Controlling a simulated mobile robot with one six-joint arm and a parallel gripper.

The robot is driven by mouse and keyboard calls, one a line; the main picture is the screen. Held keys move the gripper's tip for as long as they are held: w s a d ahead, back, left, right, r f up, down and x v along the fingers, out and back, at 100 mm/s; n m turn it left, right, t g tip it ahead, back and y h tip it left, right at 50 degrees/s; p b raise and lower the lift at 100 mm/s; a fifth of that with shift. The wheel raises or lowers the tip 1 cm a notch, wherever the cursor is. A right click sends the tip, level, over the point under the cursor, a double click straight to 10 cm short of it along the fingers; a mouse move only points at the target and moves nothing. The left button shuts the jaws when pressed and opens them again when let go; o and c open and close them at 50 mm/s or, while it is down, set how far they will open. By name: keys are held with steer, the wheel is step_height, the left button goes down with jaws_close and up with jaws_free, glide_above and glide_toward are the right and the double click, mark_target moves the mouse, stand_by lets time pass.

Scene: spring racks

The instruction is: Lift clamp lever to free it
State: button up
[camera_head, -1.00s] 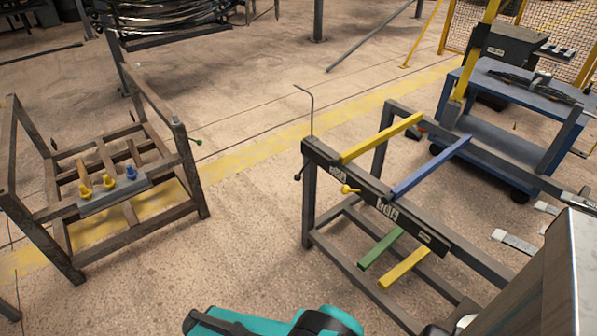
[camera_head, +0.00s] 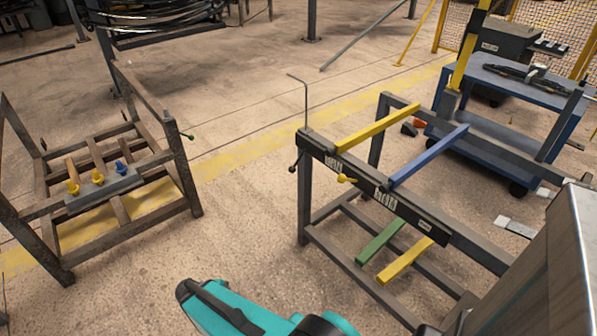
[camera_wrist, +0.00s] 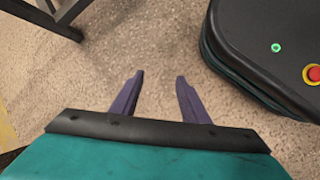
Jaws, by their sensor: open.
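A dark metal rack (camera_head: 305,205) stands right of centre in the head view. On its front bar are a small lever with a yellow knob (camera_head: 347,179) and a dark lever (camera_head: 294,168) at the left end. I cannot tell which is the clamp lever. My gripper (camera_wrist: 160,75) is open and empty over bare floor in the wrist view, with its two purple fingers apart. Its fingers are not visible in the head view.
Yellow (camera_head: 378,128), blue (camera_head: 430,156) and green (camera_head: 381,242) bars lie across the right rack. A thin bent rod (camera_head: 305,100) rises at its left corner. A blue cart (camera_head: 530,85) stands behind it. Clear floor (camera_head: 240,215) separates the racks.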

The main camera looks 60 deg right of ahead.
steer(key=w+d+r+n+t+h+b, duration=0.1)
steer(key=w+d+n+h+b, duration=0.15)
steer(key=d, duration=0.35)
steer(key=w+d+r+n+h+b, duration=0.1)
steer(key=w+d+r, duration=0.15)
steer(key=d, duration=0.35)
steer(key=n+t+h+b, duration=0.1)
steer(key=n+h+b, duration=0.8)
steer(key=h, duration=0.1)
glide_toward(297, 162)
steer(key=shift+w+a+f+y, duration=0.15)
steer(key=shift+w+a+f, duration=0.1)
steer(key=shift+a+f, duration=0.25)
steer(key=shift+w+a+f+y, duration=0.1)
steer(key=shift+w+a+f, duration=0.15)
steer(key=shift+a+f, duration=0.25)
steer(key=shift+d+f, duration=0.1)
steer(key=shift+d, duration=0.05)
steer(key=d+b, duration=0.2)
steer(key=d, duration=1.1)
steer(key=shift+s+d, duration=0.35)
jaws_close()
